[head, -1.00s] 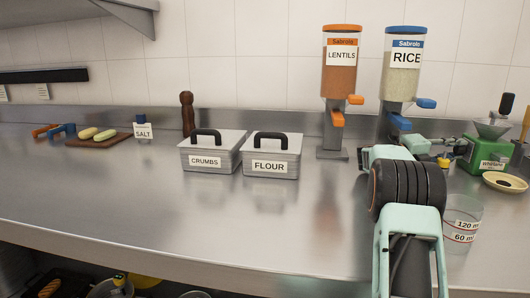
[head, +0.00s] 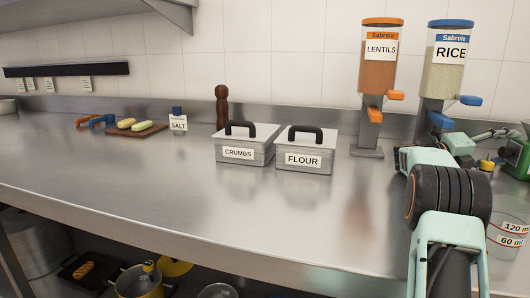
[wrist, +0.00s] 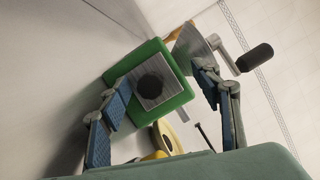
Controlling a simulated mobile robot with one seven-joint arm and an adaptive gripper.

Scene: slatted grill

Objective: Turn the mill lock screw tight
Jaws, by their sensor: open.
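The green mill (head: 517,158) is cut off at the right edge of the head view. In the wrist view the mill (wrist: 178,98) appears tilted, with a square metal plate and a dark round part (wrist: 150,88) on its face. I cannot tell whether this round part is the lock screw. A metal hopper (wrist: 190,48) and a crank with a black handle (wrist: 255,57) also show. My gripper (wrist: 165,84) is open, its blue-padded fingers apart on either side of the view, with the mill beyond and between them. Nothing is held.
A clear measuring cup (head: 508,232) stands beside my arm. The lentils dispenser (head: 379,70) and rice dispenser (head: 447,75) stand behind. The crumbs box (head: 244,150) and flour box (head: 303,157) are left of them. The counter's front middle is clear. A yellowish dish (wrist: 166,136) lies near the mill.

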